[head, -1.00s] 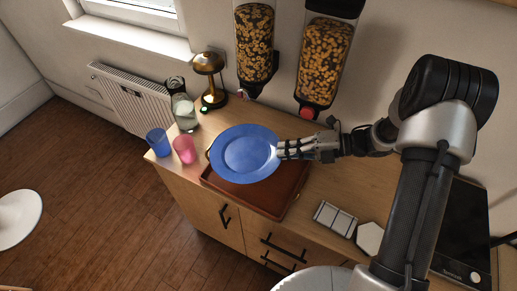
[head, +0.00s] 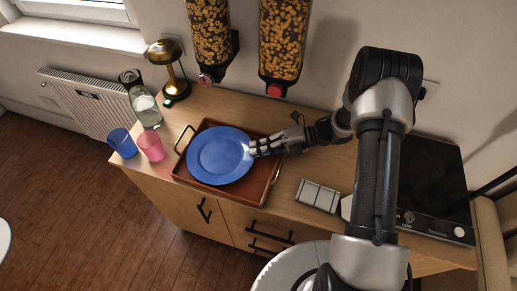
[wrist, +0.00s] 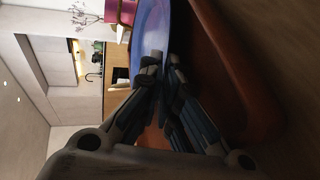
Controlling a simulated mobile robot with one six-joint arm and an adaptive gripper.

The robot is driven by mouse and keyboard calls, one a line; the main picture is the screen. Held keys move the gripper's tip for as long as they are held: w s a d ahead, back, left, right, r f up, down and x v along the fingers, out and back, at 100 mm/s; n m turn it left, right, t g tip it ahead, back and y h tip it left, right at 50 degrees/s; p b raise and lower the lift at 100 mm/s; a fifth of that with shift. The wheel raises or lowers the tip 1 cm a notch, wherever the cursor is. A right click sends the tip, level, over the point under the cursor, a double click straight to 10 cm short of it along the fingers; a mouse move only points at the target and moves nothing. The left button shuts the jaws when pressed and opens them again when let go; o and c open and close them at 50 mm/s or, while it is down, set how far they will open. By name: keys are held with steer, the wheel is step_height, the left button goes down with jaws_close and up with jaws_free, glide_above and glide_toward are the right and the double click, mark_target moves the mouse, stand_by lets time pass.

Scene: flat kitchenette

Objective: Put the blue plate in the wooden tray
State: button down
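The blue plate (head: 220,156) is over the left and middle part of the brown wooden tray (head: 252,190) on the counter. It lies roughly flat, within or just above the tray's rim; I cannot tell whether it touches the tray floor. My gripper (head: 254,148) is at the plate's right edge, its fingers closed on the rim. In the wrist view the fingertips (wrist: 163,62) meet at the edge of the plate (wrist: 150,25), with the tray's reddish-brown wall (wrist: 235,60) beside it. The plate hides much of the tray's floor.
A blue cup (head: 122,143), a pink cup (head: 151,146) and a glass bottle (head: 146,108) stand left of the tray. A gold lamp (head: 167,60) and cereal dispensers (head: 284,40) are behind.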

steer(key=c, duration=2.1)
jaws_free()
steer(key=p+v, duration=0.3)
steer(key=v, duration=0.9)
steer(key=shift+w, duration=0.1)
